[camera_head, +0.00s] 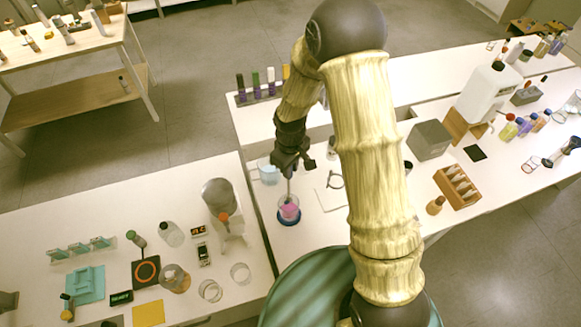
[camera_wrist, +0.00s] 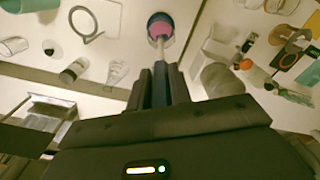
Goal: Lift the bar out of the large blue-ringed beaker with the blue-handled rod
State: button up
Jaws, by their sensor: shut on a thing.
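The large beaker with the blue ring (camera_head: 289,219) stands on the white bench and holds pink liquid. It also shows at the top of the wrist view (camera_wrist: 159,19). My gripper (camera_head: 290,168) is above the beaker, shut on the rod (camera_head: 289,187). In the wrist view the rod's dark bluish handle (camera_wrist: 160,84) sits between the fingers, and its pale shaft (camera_wrist: 161,50) points down to the beaker. The rod's lower end appears to reach into the beaker's mouth. I cannot make out the bar in either view.
A clear beaker (camera_head: 267,171) stands just behind the blue-ringed one. A ring clamp (camera_head: 335,180) is to its right. A rounded grey vessel (camera_head: 217,196) stands to the left, near a black plate with an orange ring (camera_head: 146,272). A grey box (camera_head: 428,140) is farther right.

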jog(key=shift+r+p, duration=1.35)
jog(key=shift+r, duration=0.65)
jog(key=shift+w, duration=0.1)
